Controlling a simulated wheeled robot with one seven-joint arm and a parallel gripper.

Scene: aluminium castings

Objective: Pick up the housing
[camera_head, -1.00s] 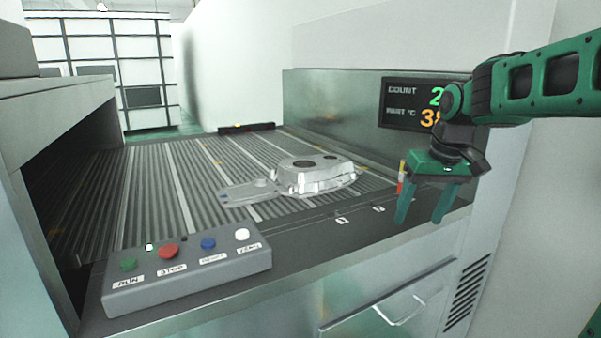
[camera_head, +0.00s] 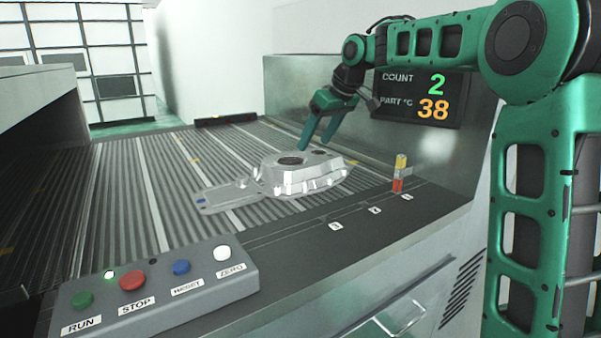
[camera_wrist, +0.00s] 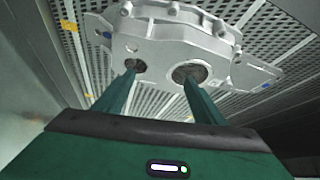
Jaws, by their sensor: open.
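The housing (camera_head: 300,174) is a silver aluminium casting with a large round bore, a smaller hole and a flat flange extending to the left. It lies on the ribbed conveyor bed. My gripper (camera_head: 313,147) is open, with its green fingers pointing down just above and behind the housing's top. In the wrist view the housing (camera_wrist: 175,35) fills the upper middle, and the fingertips (camera_wrist: 158,70) appear over or near its two round holes. I cannot tell whether they touch it. Nothing is between the fingers.
A button box (camera_head: 150,290) stands at the front left. A small red and yellow post (camera_head: 399,172) stands right of the housing. A display panel (camera_head: 420,97) reads count 2 and part 38 on the back wall. The conveyor bed (camera_head: 120,190) is clear left of the housing.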

